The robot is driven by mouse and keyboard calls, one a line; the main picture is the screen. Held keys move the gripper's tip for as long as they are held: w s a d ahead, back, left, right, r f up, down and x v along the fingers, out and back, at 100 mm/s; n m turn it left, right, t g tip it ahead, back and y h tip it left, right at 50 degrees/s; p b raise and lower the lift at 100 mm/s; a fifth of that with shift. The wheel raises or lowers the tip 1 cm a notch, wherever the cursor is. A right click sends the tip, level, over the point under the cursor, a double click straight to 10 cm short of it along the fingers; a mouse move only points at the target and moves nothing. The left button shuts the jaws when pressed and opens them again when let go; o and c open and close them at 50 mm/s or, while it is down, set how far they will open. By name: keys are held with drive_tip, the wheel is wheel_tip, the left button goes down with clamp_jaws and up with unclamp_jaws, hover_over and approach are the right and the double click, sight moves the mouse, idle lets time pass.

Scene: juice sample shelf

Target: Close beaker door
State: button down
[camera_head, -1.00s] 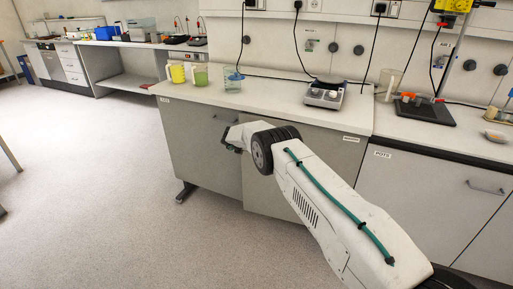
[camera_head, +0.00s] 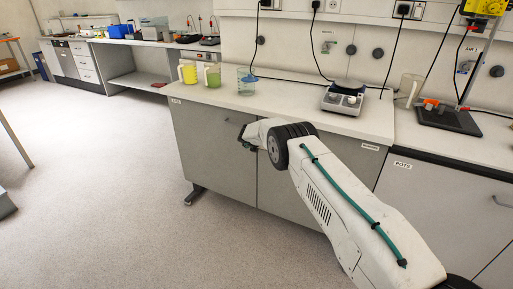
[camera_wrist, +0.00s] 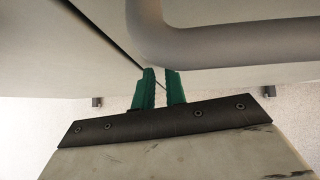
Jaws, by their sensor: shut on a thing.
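The grey cabinet door (camera_head: 310,205) under the white bench sits right of a similar left door (camera_head: 215,150). It looks about flush with its neighbour; my arm covers part of it. A small label (camera_head: 370,147) near its top right is too small to read surely. My gripper (camera_head: 246,137) is at the door's upper left, by the seam. In the wrist view, the green fingers of my gripper (camera_wrist: 161,78) are closed at a grey bar handle (camera_wrist: 235,38), near its bend. The exact contact is partly hidden. A dark seam runs beside the handle.
On the bench stand a yellow jug (camera_head: 188,73), a green jug (camera_head: 212,76), a beaker with blue contents (camera_head: 246,80) and a hotplate (camera_head: 343,98). Another cabinet (camera_head: 440,200) adjoins at right. The floor (camera_head: 110,180) at left is open.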

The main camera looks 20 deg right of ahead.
drive_tip(key=s+a+r+n+t+y, duration=0.1)
drive_tip(key=s+a+r+n+y, duration=0.25)
drive_tip(key=s+a+n, duration=0.35)
drive_tip(key=s+a+r+n+y, duration=0.3)
drive_tip(key=s+a+r+n, duration=0.15)
drive_tip(key=a+n, duration=0.4)
drive_tip(key=s+a+r+n+g+y, duration=0.2)
drive_tip(key=s+r+n, duration=0.5)
drive_tip(key=s+r, duration=0.1)
drive_tip(key=s+a+r+n+g+y, duration=0.2)
drive_tip(key=s+r+n, duration=0.5)
drive_tip(key=s, duration=0.2)
drive_tip(key=s+d+r+n+g+h, duration=0.1)
drive_tip(key=s+d+r+n, duration=0.3)
drive_tip(key=s, duration=1.1)
drive_tip(key=s+d+r+n+g+h, duration=0.1)
drive_tip(key=s+d+r+n, duration=0.4)
drive_tip(key=s, duration=1.1)
drive_tip(key=s+d+r+n+g+h, duration=0.1)
drive_tip(key=s+d+r+n+h, duration=0.2)
drive_tip(key=s+d+r, duration=0.4)
drive_tip(key=s+d+n, duration=0.1)
drive_tip(key=s, duration=0.8)
drive_tip(key=shift+d+r, duration=0.2)
drive_tip(key=shift+d, duration=0.05)
